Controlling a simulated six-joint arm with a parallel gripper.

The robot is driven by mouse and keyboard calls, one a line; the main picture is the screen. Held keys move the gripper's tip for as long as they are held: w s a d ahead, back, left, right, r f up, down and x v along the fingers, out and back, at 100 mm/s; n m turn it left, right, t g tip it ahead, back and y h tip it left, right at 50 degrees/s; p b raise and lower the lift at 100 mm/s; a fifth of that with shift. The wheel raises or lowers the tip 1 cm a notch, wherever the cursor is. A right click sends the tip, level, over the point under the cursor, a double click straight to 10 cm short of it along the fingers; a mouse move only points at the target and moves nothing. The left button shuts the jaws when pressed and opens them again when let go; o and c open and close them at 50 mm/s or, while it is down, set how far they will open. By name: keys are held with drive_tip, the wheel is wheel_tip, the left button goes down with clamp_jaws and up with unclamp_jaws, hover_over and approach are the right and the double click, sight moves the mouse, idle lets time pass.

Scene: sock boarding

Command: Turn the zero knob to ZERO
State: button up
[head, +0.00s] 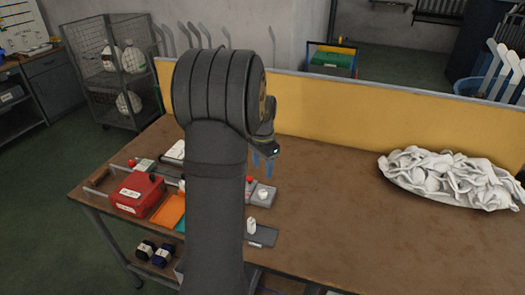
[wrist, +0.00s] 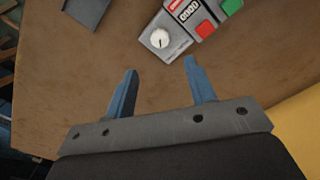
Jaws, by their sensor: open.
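The zero knob (wrist: 159,39) is a round white dial with a dark pointer mark, on the end of a grey device (wrist: 148,31) with a digital display, a red button and a green part. In the head view the knob (head: 263,194) shows near the bench's middle. My gripper (wrist: 160,65) has two blue fingers, spread apart with nothing between them. In the wrist view the knob lies just beyond the gap between the fingertips. In the head view my gripper (head: 263,163) hangs above and behind the knob. The lettering around the knob is too small to read.
A white sock pile (head: 450,180) lies on the right of the bench. A red box (head: 135,192) and an orange tray (head: 169,211) stand left. A grey plate (head: 262,237) lies in front. A yellow panel (head: 340,110) closes the back. The bench's middle right is clear.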

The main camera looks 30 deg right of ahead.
wheel_tip(320, 180, up, 6)
drive_tip(key=r, duration=0.1)
hover_over(262, 192)
drive_tip(key=shift+s+f, duration=0.15)
drive_tip(key=shift+f, duration=0.1)
drive_tip(key=shift+f, duration=0.1)
wheel_tip(262, 192, down, 17)
drive_tip(key=shift+f, duration=0.2)
idle(0.6)
drive_tip(key=shift+r, duration=0.1)
